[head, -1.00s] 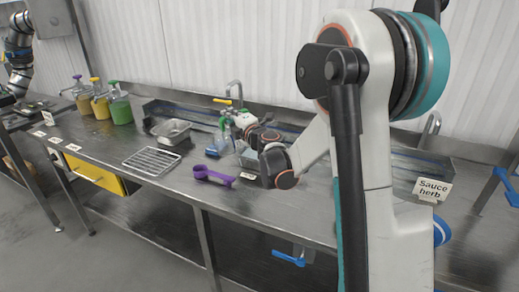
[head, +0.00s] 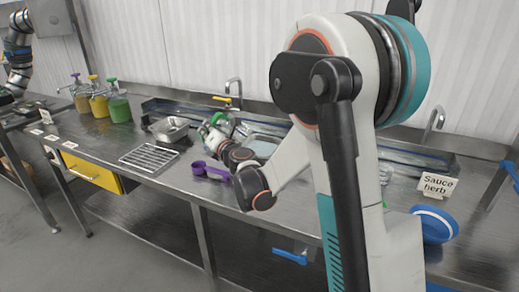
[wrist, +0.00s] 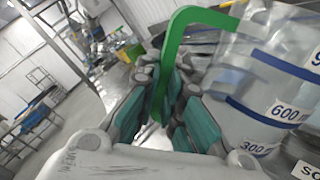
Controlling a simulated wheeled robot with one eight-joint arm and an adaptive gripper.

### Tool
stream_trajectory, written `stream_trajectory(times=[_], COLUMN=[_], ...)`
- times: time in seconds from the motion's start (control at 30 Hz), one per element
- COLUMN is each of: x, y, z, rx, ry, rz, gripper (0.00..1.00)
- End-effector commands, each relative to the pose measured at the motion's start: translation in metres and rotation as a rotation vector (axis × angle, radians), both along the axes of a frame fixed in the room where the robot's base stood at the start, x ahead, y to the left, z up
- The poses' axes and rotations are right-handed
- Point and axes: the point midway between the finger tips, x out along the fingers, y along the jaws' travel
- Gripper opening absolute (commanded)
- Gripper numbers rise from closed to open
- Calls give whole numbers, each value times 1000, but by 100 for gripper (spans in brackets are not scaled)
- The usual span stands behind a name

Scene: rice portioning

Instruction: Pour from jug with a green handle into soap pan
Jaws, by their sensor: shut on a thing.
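The jug is clear plastic with blue bands and volume marks. It fills the right of the wrist view (wrist: 275,85), and its green handle (wrist: 185,42) runs between my fingers. My gripper (wrist: 165,95) is shut on that handle. In the head view the green handle (head: 222,119) shows small above the counter, and my wrist hides much of the jug. A label starting with "SO" (wrist: 308,170) is cut off in the wrist view. I cannot tell for sure which pan is the soap pan.
A metal pan (head: 168,129) and a wire rack (head: 149,157) are to the left. A purple scoop (head: 210,171) lies in front. Several pump bottles (head: 119,106) stand at far left. A blue bowl (head: 433,225) and a "Sauce herb" sign (head: 437,186) are at right.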

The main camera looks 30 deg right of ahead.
Motion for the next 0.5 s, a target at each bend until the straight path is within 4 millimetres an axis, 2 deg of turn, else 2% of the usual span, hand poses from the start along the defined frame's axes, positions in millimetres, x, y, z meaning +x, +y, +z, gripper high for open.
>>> stream_trajectory(times=[0.5], x=[-3], y=[42], z=[-38], rx=[-467], ry=[-37], rz=[2], gripper=[0])
